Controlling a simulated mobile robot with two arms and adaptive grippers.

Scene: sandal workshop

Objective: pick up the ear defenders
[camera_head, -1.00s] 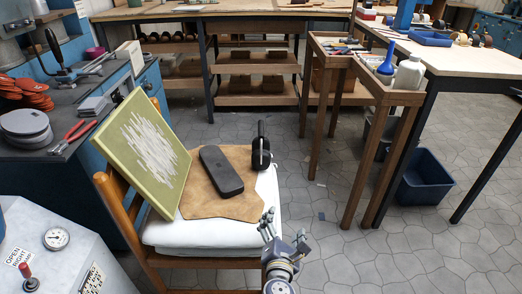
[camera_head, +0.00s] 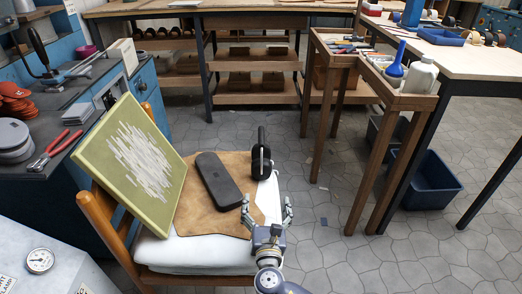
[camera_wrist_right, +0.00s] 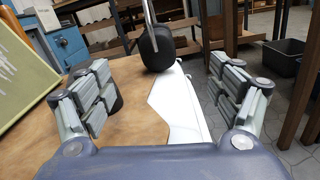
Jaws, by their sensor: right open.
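The black ear defenders (camera_head: 261,160) stand on the right edge of the chair seat, partly over a brown leather piece, with the headband upward. In the right wrist view, a dark ear cup (camera_wrist_right: 157,48) and part of the metal-looking band show ahead, between the fingers; the top is cut off. My right gripper (camera_head: 267,205) is open and empty, just on the near side of the ear defenders and apart from them. In the right wrist view its two fingers (camera_wrist_right: 165,95) are spread wide. My left gripper is not in view.
A black case (camera_head: 220,180) lies on the leather (camera_head: 205,222) left of the ear defenders. A green framed canvas (camera_head: 135,163) leans at the chair's left. The white cushion (camera_head: 190,256) is bare in front.

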